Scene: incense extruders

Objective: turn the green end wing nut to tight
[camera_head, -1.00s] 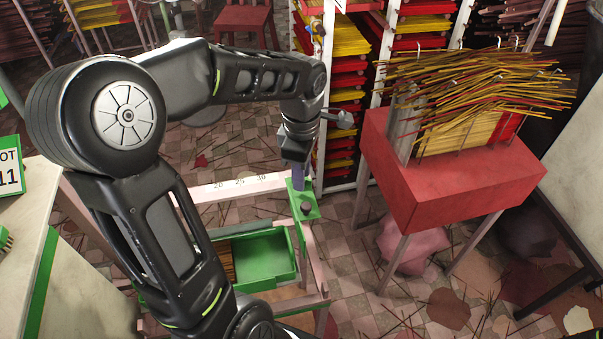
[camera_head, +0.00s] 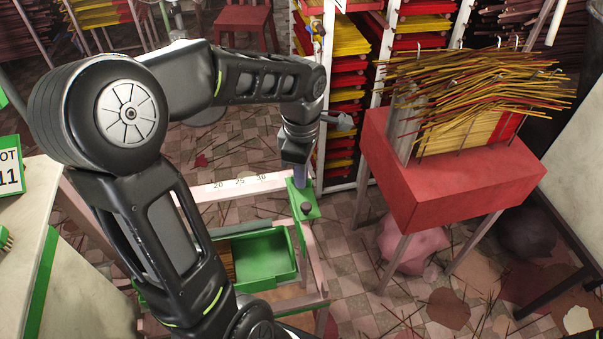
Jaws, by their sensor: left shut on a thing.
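My left gripper (camera_head: 299,174) points down over the green end bracket (camera_head: 312,211) of the ruled rail. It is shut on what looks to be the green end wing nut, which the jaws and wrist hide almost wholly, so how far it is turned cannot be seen. My right gripper is not in view.
The pale ruled rail (camera_head: 240,184) runs left from the bracket. A green tray (camera_head: 265,262) sits in the frame below. A red stand (camera_head: 450,185) with incense sticks is to the right. A rack (camera_head: 345,110) of red and yellow trays stands close behind the gripper.

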